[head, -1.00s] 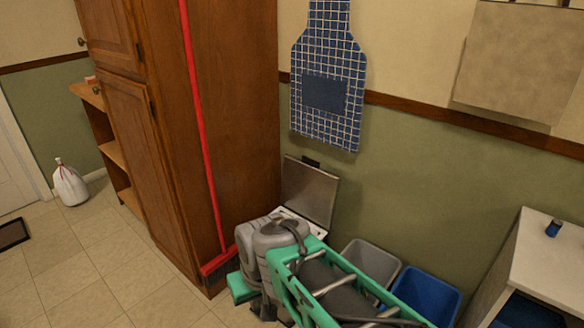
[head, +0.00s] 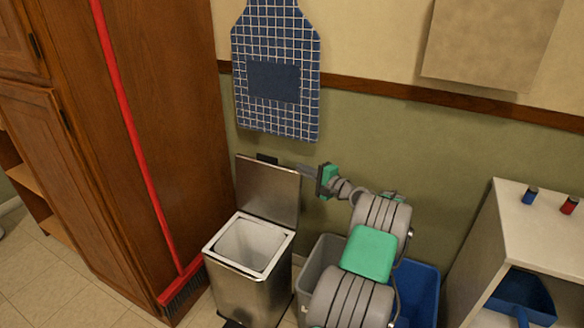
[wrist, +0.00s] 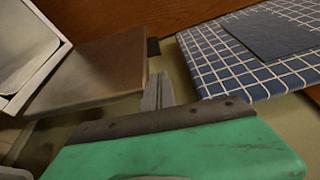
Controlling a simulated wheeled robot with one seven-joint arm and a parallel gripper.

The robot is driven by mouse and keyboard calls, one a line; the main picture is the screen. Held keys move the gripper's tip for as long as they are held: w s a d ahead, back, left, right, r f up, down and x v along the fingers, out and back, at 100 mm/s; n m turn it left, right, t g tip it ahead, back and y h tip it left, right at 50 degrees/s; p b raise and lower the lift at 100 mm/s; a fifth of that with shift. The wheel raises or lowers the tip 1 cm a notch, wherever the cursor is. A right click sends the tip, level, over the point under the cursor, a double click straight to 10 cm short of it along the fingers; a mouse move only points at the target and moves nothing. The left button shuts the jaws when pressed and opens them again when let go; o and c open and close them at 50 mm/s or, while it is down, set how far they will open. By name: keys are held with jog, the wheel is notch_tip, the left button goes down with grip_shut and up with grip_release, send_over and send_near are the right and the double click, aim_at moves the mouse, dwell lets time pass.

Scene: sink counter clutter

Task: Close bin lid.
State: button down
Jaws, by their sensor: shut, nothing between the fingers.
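The steel bin (head: 245,290) stands on the floor between the cabinet and a grey tub. Its square lid (head: 268,190) is open and upright, near the wall, and the white inner bucket shows. In the wrist view the lid (wrist: 90,72) is at the left, beside the bin's white rim (wrist: 30,65). My gripper (head: 304,168) is at the lid's upper right edge, with its fingers shut and empty. The fingers (wrist: 158,92) lie close to the lid's edge in the wrist view. I cannot tell whether they touch it.
A grey tub (head: 318,262) and a blue tub (head: 427,283) stand right of the bin, partly behind my arm. A red broom (head: 140,150) leans on the wooden cabinet (head: 180,120) at left. A checked apron (head: 276,75) hangs above the lid. A white counter (head: 540,225) is at right.

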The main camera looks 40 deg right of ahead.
jog(key=w, duration=0.3)
jog(key=w+b, duration=0.1)
jog(key=w, duration=0.4)
jog(key=shift+w+a+f, duration=0.1)
jog(key=shift+w+f, duration=0.15)
jog(key=shift+w, duration=0.15)
jog(key=shift+s, duration=0.15)
